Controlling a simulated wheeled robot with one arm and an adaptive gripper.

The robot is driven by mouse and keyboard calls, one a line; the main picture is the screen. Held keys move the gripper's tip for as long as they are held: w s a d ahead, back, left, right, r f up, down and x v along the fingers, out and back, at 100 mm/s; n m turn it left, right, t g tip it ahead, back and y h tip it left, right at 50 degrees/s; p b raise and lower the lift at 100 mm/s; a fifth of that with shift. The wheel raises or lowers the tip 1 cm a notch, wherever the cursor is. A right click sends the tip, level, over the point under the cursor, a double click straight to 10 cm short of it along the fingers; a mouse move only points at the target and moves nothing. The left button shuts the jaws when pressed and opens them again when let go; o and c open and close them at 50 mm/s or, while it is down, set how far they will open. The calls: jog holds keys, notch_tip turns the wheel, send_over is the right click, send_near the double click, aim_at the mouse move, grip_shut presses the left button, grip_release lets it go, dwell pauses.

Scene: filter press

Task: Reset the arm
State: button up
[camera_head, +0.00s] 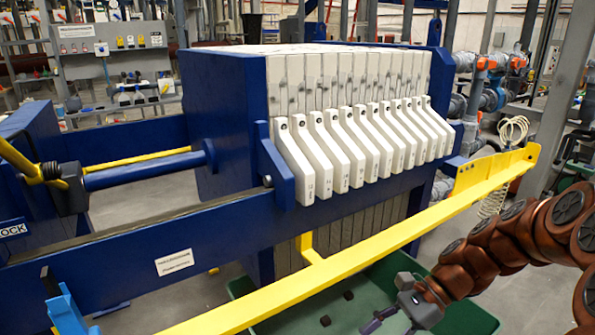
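My arm, in copper-brown segments, comes in from the right edge at the lower right. My gripper (393,322) is at the bottom of the picture, pointing down and left over the green tray (465,322). It is partly cut off by the bottom edge, so I cannot tell whether its fingers are open or shut. I see nothing held in it. The filter press has a blue frame (225,105) and a row of white plates (335,155) with angled handles.
A yellow rail (345,265) runs diagonally in front of the press, left of my gripper. Dark lumps (325,320) lie in the green tray. A coiled white hose (512,130) hangs at the right, near a grey post (566,100). A blue side beam (130,265) fills the left.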

jog(key=s+d+r+n+h+p, duration=0.1)
jog(key=s+r+n+h+p, duration=0.4)
jog(key=s, duration=0.4)
jog(key=s+d+r+n+t+h+p, duration=0.1)
jog(key=s+r+n+h+p, duration=0.4)
jog(key=s+r+n, duration=0.3)
jog(key=shift+s+d+n+p, duration=0.35)
jog(key=shift+s+n, duration=0.35)
jog(key=shift+s, duration=0.5)
jog(key=shift+c, duration=0.5)
jog(key=shift+d, duration=0.15)
